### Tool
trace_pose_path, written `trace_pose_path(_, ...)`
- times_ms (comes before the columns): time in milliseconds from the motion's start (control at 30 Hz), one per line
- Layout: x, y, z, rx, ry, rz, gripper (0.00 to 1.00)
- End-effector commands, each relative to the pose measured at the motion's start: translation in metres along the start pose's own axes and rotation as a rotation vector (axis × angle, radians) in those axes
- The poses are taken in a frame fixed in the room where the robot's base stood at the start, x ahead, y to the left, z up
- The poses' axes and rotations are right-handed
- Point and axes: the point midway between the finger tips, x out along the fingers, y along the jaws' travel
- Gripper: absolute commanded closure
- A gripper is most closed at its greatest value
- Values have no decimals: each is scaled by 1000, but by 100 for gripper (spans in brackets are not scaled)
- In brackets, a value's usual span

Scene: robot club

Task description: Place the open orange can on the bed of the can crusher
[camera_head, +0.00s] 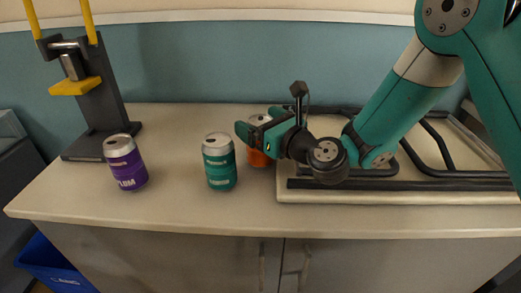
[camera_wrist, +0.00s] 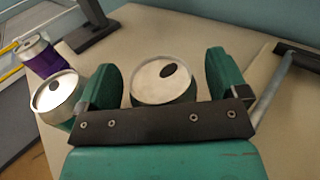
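The bed looks empty.
A green can (camera_head: 219,163) stands just left of the orange can, close to my left finger in the wrist view. A purple can (camera_head: 126,163) stands in front of the crusher. A pale board with black bars (camera_head: 400,185) fills the right. A blue bin (camera_head: 52,262) is below.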

Motion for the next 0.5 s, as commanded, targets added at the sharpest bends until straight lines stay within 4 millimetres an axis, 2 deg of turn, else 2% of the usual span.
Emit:
trace_pose_path(33,0,0,0,0,0,0,17)
trace_pose_path(267,0,0,0,0,0,0,70)
trace_pose_path(300,0,0,0,0,0,0,73)
trace_pose_path(467,0,0,0,0,0,0,74)
trace_pose_path(500,0,0,0,0,0,0,79)
